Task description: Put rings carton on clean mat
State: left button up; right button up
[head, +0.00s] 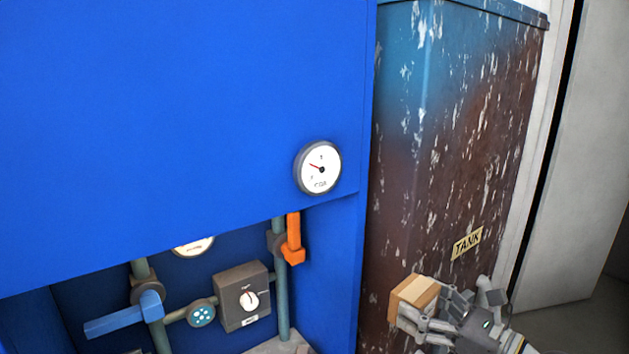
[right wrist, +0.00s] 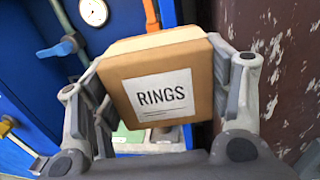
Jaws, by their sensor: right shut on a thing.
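The rings carton (head: 413,293) is a small tan box at the lower right of the head view, in front of the rusty tank. My right gripper (head: 422,316) is shut on it. In the right wrist view the carton (right wrist: 164,92) faces the camera with its white RINGS label, a finger pressed on each side. A small green patch (right wrist: 131,134) shows below the carton there, mostly hidden; I cannot tell whether it is the clean mat. No mat shows clearly in the head view. My left gripper is out of view.
A blue cabinet (head: 180,110) with a round gauge (head: 318,167) fills the left. Below it are pipes, an orange handle (head: 293,240), a blue lever (head: 125,315) and a grey control box (head: 244,297). The rusty tank (head: 445,130) stands close behind my right gripper.

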jog(key=s+f+m+t+h, duration=0.1)
jog(key=s+f, duration=0.3)
jog(key=s, duration=0.3)
jog(key=s+a+f+m+t+h, duration=0.1)
jog(key=s+f+h, duration=0.1)
jog(key=s+f, duration=0.2)
jog(key=s+a+f+m+t+h, duration=0.1)
jog(key=s+f+m+h, duration=0.1)
jog(key=s, duration=0.7)
jog(key=shift+s+f, duration=0.3)
jog(key=shift+f, duration=0.6)
jog(key=shift+d+t+h, duration=0.1)
jog(key=shift+t+h, duration=0.2)
jog(key=shift+h, duration=0.1)
jog(key=shift+r+m, duration=0.1)
jog(key=shift+m, duration=0.2)
jog(key=shift+w+d+r+m+t+h, duration=0.25)
jog(key=shift+m+h, duration=0.4)
jog(key=shift+h, duration=0.4)
jog(key=shift+w+d+r+m+t+h, duration=0.15)
jog(key=shift+w+r+m+h, duration=0.15)
jog(key=shift+m+h, duration=0.6)
jog(key=shift+w+d+r+m+t+h, duration=0.25)
jog(key=shift+m+h, duration=0.2)
jog(key=shift+h, duration=0.8)
